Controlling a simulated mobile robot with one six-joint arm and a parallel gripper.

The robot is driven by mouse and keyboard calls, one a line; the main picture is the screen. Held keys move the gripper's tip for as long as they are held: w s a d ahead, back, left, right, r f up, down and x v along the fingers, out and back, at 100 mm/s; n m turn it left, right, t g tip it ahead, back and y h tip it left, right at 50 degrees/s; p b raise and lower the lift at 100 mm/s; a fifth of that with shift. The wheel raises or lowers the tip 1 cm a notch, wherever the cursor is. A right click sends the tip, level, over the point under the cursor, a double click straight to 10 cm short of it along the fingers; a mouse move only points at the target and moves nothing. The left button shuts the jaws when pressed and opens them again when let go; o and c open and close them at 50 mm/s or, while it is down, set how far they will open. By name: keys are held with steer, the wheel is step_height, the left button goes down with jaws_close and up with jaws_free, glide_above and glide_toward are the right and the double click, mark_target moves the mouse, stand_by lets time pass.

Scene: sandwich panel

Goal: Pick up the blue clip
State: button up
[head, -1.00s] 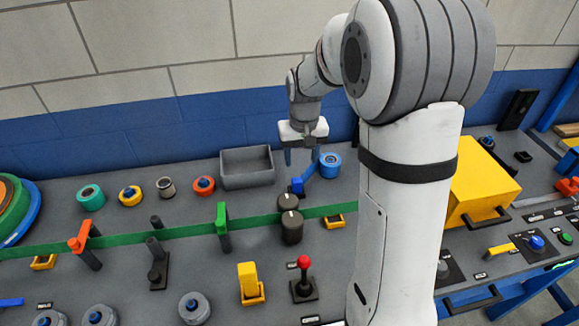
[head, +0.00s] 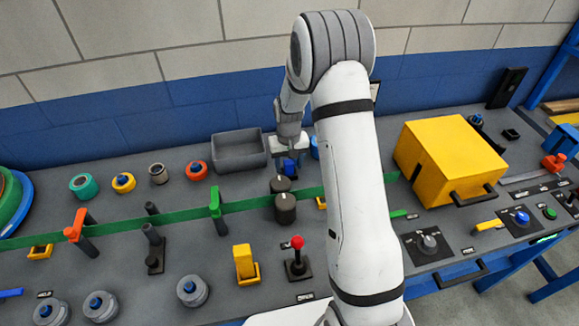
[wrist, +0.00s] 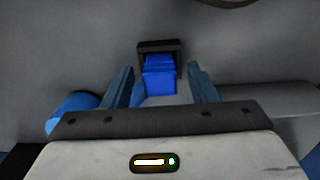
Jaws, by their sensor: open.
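The blue clip (head: 290,167) shows in the head view just under my gripper (head: 287,155), behind the dark round knobs. In the wrist view the blue clip (wrist: 159,80) stands in a dark holder (wrist: 158,46). It lies between the two blue fingers of my gripper (wrist: 160,72), near their tips. The fingers are apart, with a gap on each side of the clip. My arm hides part of the bench to the right of the clip in the head view.
A grey bin (head: 238,151) stands left of my gripper. Two dark knobs (head: 285,208) stand in front of the clip. A blue roll (wrist: 75,107) lies close on the left in the wrist view. A yellow box (head: 450,158) stands to the right.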

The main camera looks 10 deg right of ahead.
mark_target(289, 162)
steer(key=shift+f, duration=0.2)
jaws_close()
step_height(289, 162, up, 9)
steer(key=shift+r+b, duration=0.1)
steer(key=shift+b, duration=0.85)
steer(key=shift+r, duration=0.45)
steer(key=shift+r, duration=0.1)
steer(key=shift+r, duration=0.4)
